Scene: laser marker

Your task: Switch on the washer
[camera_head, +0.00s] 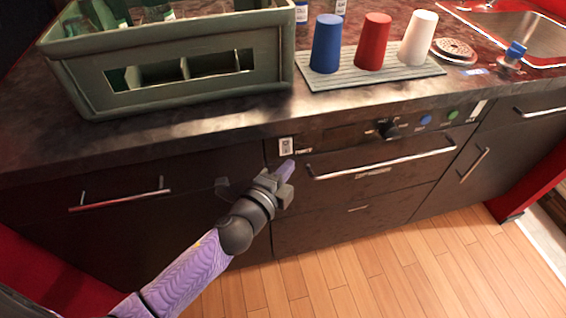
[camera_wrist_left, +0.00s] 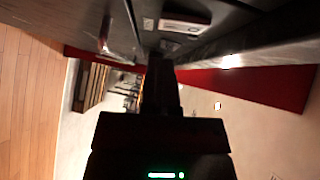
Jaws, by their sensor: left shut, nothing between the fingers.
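The washer (camera_head: 340,188) is a dark front panel with a long bar handle (camera_head: 382,164), built in under the counter. At the upper left of its control strip is a small white switch plate (camera_head: 286,146), with small lettering beside it. My left gripper (camera_head: 288,168) is shut and empty, just below the switch plate, its tips pointing up toward it. I cannot tell whether they touch. In the left wrist view the shut gripper (camera_wrist_left: 161,70) points up the middle, and a pale plate (camera_wrist_left: 184,24) shows just beyond the tips. My right gripper is not in view.
The strip also has a black knob (camera_head: 389,130), a blue button (camera_head: 426,119) and a green button (camera_head: 453,113). Above, the counter holds a green crate (camera_head: 180,108) with bottles and a grey mat (camera_head: 345,88) with blue, red and white cups. The floor in front is clear.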

